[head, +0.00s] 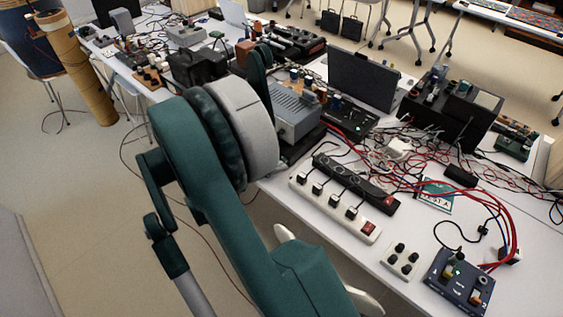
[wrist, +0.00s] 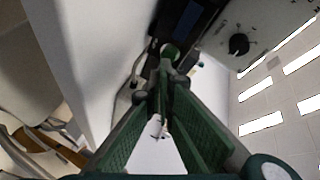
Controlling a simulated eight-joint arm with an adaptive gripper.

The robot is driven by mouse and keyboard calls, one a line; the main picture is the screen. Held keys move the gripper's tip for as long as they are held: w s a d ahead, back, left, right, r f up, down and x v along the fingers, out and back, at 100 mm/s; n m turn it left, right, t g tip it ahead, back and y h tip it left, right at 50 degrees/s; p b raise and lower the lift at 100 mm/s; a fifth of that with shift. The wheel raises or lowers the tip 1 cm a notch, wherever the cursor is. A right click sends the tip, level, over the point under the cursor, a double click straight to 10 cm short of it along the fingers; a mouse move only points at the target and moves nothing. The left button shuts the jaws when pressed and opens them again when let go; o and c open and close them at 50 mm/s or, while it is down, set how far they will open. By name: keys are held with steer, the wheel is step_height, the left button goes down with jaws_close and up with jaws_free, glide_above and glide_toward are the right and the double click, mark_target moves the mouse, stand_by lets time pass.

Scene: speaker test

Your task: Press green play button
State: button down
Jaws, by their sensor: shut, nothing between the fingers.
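A dark blue control box (head: 457,283) lies at the near right of the table in the head view. It carries small switches or knobs and a small bright green spot (head: 457,270); I cannot tell whether this is the play button. My gripper (wrist: 167,72) shows in the wrist view, with its green fingers shut and empty. Its tips are in front of a dark surface, and I cannot tell whether they touch it. In the head view my arm hides most of the gripper's surroundings. No clearly marked green play button is visible.
A grey panel with a black knob (wrist: 238,44) is close by in the wrist view. A grey instrument (head: 293,112) stands beside my arm. Power strips (head: 335,205), a black monitor-like panel (head: 362,78) and tangled cables (head: 400,150) crowd the table.

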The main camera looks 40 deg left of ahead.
stand_by(0.3)
steer(key=shift+s+b, duration=0.6)
steer(key=shift+s, duration=2.4)
